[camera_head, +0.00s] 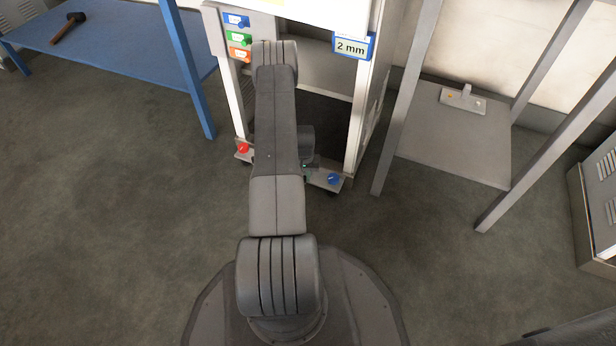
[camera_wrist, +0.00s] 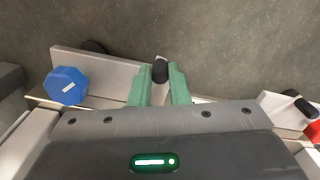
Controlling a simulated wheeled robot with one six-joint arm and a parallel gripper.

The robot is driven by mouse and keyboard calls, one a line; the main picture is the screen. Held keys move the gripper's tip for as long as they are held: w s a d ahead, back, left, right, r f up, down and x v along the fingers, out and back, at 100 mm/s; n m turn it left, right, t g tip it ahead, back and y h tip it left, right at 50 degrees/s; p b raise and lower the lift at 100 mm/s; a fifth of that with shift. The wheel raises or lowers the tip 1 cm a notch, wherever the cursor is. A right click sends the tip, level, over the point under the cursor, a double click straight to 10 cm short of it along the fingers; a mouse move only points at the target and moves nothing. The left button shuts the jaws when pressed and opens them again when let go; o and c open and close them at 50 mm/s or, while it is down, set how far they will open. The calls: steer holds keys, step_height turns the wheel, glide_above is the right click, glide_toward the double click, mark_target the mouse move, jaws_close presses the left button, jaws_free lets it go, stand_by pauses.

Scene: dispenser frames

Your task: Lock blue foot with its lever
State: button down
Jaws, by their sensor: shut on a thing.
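The blue foot is a blue many-sided knob (camera_wrist: 66,86) on a grey metal plate, left of my gripper in the wrist view. In the head view the blue knob (camera_head: 333,179) is at the dispenser frame's front right bottom corner. My gripper (camera_wrist: 160,86) has green fingers shut on a black-tipped lever (camera_wrist: 160,70), whose tip sticks out between the fingertips. The lever's lower part is hidden by the fingers and gripper body. In the head view my arm hides most of the gripper.
A red knob (camera_head: 243,148) is at the frame's front left bottom corner. A black-tipped lever (camera_wrist: 290,94) stands beside it in the wrist view. A grey rack (camera_head: 455,150) stands right and a blue table (camera_head: 110,45) left. Open floor lies in front.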

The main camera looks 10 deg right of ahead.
steer(key=shift+w+a+m, duration=0.3)
steer(key=shift+w+m, duration=0.15)
steer(key=shift+m, duration=0.65)
steer(key=shift+w+a+m, duration=0.3)
steer(key=shift+w+m, duration=0.1)
steer(key=shift+m, duration=0.7)
steer(key=shift+w, duration=0.1)
steer(key=c, duration=1.4)
jaws_free()
steer(key=shift+o, duration=0.2)
steer(key=shift+r, duration=0.1)
step_height(320, 180, up, 14)
steer(key=p, duration=0.5)
steer(key=shift+f, duration=0.25)
step_height(320, 180, down, 14)
steer(key=b, duration=0.5)
steer(key=shift+r, duration=0.15)
steer(key=shift+r, duration=0.1)
